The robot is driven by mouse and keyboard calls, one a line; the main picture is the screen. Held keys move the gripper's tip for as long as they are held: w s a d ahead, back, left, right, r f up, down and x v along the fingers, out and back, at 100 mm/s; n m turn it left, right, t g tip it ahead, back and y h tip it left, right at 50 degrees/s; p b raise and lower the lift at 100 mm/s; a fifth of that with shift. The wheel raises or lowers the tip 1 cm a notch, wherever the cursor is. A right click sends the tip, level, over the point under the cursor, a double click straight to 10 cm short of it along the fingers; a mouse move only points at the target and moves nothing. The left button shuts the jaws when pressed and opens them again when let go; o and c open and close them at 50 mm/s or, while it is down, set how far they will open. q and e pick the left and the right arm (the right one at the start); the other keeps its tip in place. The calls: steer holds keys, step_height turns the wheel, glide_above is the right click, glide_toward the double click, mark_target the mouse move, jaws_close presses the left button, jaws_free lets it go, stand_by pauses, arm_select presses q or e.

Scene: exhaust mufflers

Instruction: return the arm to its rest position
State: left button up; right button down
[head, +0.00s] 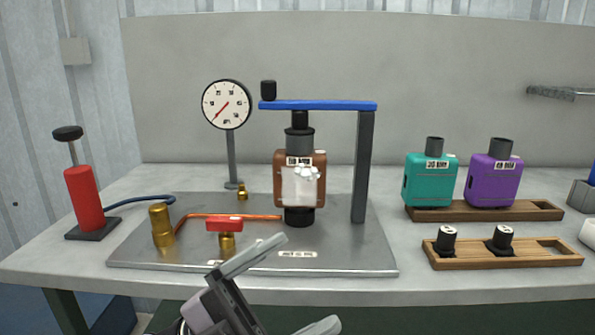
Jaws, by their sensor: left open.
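My left gripper (290,285) is at the bottom of the head view, in front of the table's front edge. Its two fingers are spread apart with nothing between them. Above and behind it, a brown muffler (314,172) stands upright on the metal test plate (350,245), under a blue clamp bar (330,105) on a grey post. A whitish patch covers part of the brown muffler's front. My right gripper is not in view.
A red pump (84,195), a dial gauge (227,104) and brass fittings (161,225) stand at the left. A teal muffler (430,180) and a purple muffler (494,181) sit in a wooden rack at the right. A front rack (520,257) holds two black plugs (446,238).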

arm_select(q)
steer(key=w+a+f+n+t+y, duration=0.3)
steer(key=a+f+n+t+y, duration=0.3)
steer(key=f+n+t+y, duration=0.4)
steer(key=w+a+f+n+t+y, duration=0.3)
steer(key=a+f+n+t+y, duration=0.4)
steer(key=n, duration=0.5)
steer(key=s+a+f+n+g+y, duration=0.25)
steer(key=s+f+g, duration=0.35)
steer(key=f, duration=0.5)
steer(key=s+a+f+n+g+y, duration=0.2)
steer(key=s+a+f+n+g, duration=0.15)
steer(key=s+f, duration=0.6)
step_height(320, 180, up, 11)
steer(key=w+m+p, duration=0.1)
steer(key=p, duration=1.3)
steer(key=shift+a+p, duration=0.2)
steer(key=shift+p, duration=0.2)
steer(key=shift+w+f+g+y, duration=0.1)
steer(key=shift+f+g+y, duration=0.05)
steer(key=shift+g+y, duration=0.1)
